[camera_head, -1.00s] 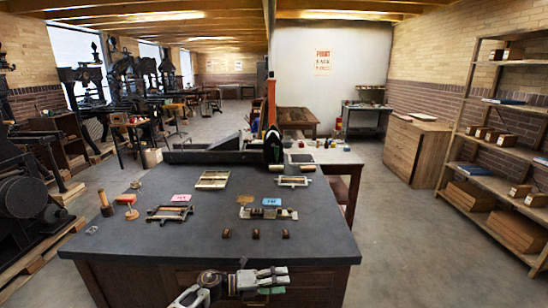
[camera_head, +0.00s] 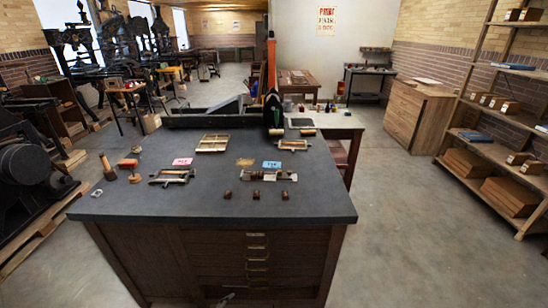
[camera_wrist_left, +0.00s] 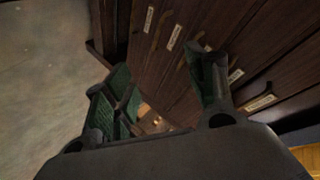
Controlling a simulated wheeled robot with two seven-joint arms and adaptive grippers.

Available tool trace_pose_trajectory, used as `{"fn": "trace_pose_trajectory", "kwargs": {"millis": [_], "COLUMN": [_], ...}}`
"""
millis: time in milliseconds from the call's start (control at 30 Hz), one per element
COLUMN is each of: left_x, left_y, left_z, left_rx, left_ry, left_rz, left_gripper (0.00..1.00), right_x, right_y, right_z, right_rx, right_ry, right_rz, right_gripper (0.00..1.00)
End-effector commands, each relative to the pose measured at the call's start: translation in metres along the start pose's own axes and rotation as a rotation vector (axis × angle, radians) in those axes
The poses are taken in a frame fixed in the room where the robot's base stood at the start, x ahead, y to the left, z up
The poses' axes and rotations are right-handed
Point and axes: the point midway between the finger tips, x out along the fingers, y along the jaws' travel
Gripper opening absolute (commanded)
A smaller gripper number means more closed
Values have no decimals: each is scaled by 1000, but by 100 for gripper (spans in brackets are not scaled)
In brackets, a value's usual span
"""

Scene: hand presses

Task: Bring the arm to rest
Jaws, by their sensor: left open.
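My left gripper (camera_wrist_left: 162,78) shows in the left wrist view with its two green-padded fingers spread apart. Nothing is held between them. It is low in front of the dark wooden drawer fronts (camera_wrist_left: 165,60) with their pale labels. Whether it touches them I cannot tell. In the head view only a small piece at the bottom edge, in front of the cabinet, may be my left arm; the gripper cannot be made out there. My right gripper is in neither view.
The dark-topped cabinet (camera_head: 240,211) stands ahead, bearing a composing-stick-like tool (camera_head: 173,176), a wooden-handled tool (camera_head: 107,168), a pink card (camera_head: 182,161), a blue card (camera_head: 272,164) and small brown blocks. Open floor (camera_head: 400,240) lies to the right, before the wooden shelves (camera_head: 490,160).

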Motion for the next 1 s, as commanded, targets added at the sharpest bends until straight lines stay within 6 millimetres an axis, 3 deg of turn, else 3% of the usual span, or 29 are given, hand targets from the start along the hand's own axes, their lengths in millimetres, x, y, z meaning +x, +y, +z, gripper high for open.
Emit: {"fn": "trace_pose_trajectory", "kwargs": {"millis": [33, 200, 500, 700, 1000], "left_x": [-8, -35, -97, -149, -235], "left_y": [17, 64, 154, 215, 305], "left_z": [18, 67, 140, 178, 213], "left_rx": [-45, -187, -416, -556, -753], "left_ry": [-46, -193, -445, -611, -851], "left_rz": [12, 44, 101, 141, 197], "left_gripper": [56, 56, 56, 56, 56], "right_x": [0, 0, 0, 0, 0], "right_y": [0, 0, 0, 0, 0], "right_z": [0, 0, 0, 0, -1], "right_rx": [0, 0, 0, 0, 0], "right_ry": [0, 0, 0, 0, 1], "right_rz": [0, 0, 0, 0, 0], "right_gripper": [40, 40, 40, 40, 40]}}
